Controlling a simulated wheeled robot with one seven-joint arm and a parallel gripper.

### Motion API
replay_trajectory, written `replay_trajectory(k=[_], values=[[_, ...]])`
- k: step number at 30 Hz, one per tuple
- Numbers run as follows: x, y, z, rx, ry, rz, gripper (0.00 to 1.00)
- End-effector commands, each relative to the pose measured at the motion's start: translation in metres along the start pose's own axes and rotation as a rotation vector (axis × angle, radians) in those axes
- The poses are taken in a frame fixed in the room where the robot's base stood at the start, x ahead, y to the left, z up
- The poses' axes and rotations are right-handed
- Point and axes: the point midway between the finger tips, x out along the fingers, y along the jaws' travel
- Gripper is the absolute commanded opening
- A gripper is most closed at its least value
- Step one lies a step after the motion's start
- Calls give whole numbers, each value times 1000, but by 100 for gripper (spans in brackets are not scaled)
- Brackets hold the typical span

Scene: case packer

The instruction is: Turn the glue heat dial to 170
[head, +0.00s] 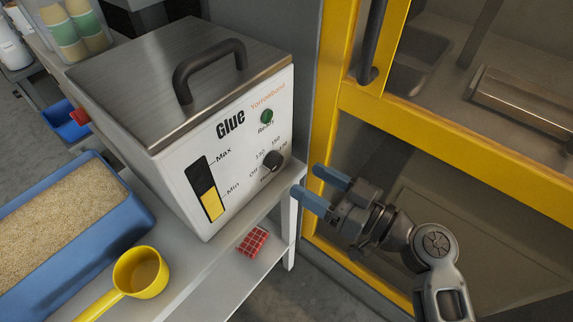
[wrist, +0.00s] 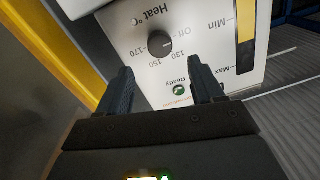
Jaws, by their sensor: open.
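The white glue unit (head: 185,130) stands on a shelf, with a steel lid and a black handle. Its dark round heat dial (head: 272,160) is at the lower right of the front panel, with marks Off, 130, 150 and 170. In the wrist view the panel is upside down and the dial (wrist: 160,43) sits just beyond the fingertips. I cannot tell which mark the dial points at. My gripper (head: 307,180) is open and empty, right of the dial and apart from it. In the wrist view its two fingers (wrist: 160,68) flank the line to the dial.
A green Ready lamp (head: 267,116) and a yellow level gauge (head: 209,190) are on the panel. A yellow-framed door (head: 352,95) stands close on the right.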

Motion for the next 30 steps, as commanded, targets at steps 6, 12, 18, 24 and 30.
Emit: replay_trajectory(k=[6, 12, 18, 24, 30], values=[[34, -1, -1, 1, -2, -1, 67], [59, 0, -1, 1, -2, 0, 67], [69, 0, 1, 1, -3, 3, 67], [69, 0, 1, 1, -3, 4, 67], [69, 0, 1, 1, -3, 3, 50]])
